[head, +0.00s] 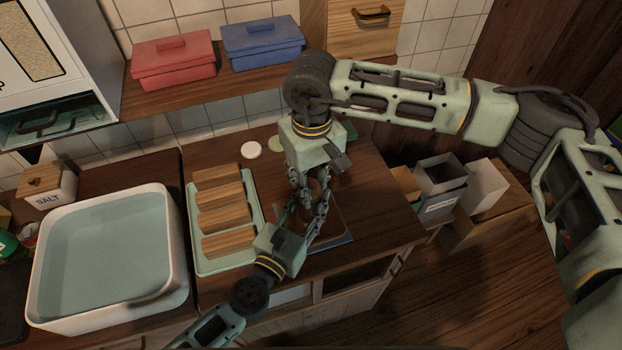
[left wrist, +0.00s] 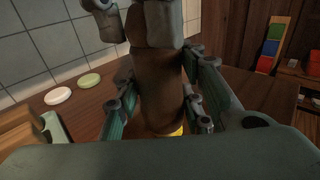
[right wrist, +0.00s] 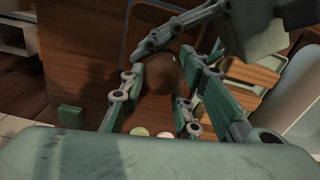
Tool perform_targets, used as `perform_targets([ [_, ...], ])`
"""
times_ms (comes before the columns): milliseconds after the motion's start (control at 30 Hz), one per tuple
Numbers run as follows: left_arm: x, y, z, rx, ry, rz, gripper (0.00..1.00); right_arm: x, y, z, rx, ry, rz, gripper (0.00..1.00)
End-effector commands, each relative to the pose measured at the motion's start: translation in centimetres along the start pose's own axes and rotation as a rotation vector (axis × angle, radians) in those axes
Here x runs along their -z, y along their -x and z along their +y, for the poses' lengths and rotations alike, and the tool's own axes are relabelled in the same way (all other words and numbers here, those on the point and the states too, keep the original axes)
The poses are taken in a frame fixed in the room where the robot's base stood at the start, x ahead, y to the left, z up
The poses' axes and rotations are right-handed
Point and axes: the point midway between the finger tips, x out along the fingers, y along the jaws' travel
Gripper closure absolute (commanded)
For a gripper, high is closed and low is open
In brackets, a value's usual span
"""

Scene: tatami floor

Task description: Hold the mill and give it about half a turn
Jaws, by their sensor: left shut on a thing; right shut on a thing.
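The mill is a brown upright cylinder (left wrist: 160,88) in the left wrist view, with a bit of yellow at its foot. In the right wrist view its rounded brown top (right wrist: 163,75) shows from above. In the head view it is mostly hidden by my grippers. My left gripper (head: 301,214) is shut on the mill's lower body, with fingers on both sides. My right gripper (head: 311,188) comes down from above and is shut on the mill's upper part. Its fingertips also show at the top of the left wrist view.
A green tray (head: 194,263) with wooden blocks stands left of the mill, beside a white basin (head: 178,290). White (head: 251,150) and green discs lie behind. Red (head: 174,62) and blue (head: 262,42) boxes sit on the shelf.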

Motion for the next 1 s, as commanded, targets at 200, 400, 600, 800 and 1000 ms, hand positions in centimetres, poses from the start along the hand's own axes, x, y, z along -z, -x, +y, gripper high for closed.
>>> perform_targets([
  [200,0.10,0.10,0.05,-0.001,-0.001,0.002,0.94,0.04,0.00,0.55,-0.010,-0.211,0.004,0.97],
  [400,0.11,0.10,0.07,-0.002,-0.001,0.002,0.94,-0.07,0.00,0.54,-0.010,-0.401,0.005,0.97],
  [600,0.12,0.10,0.10,-0.003,0.000,0.002,0.94,-0.19,-0.01,0.49,-0.009,-0.591,0.005,0.97],
  [800,0.13,0.10,0.13,-0.003,0.000,0.003,0.94,-0.29,-0.02,0.41,-0.008,-0.781,0.005,0.97],
  [1000,0.14,0.09,0.17,-0.004,0.001,0.003,0.94,-0.39,-0.02,0.30,-0.007,-0.970,0.005,0.97],
])
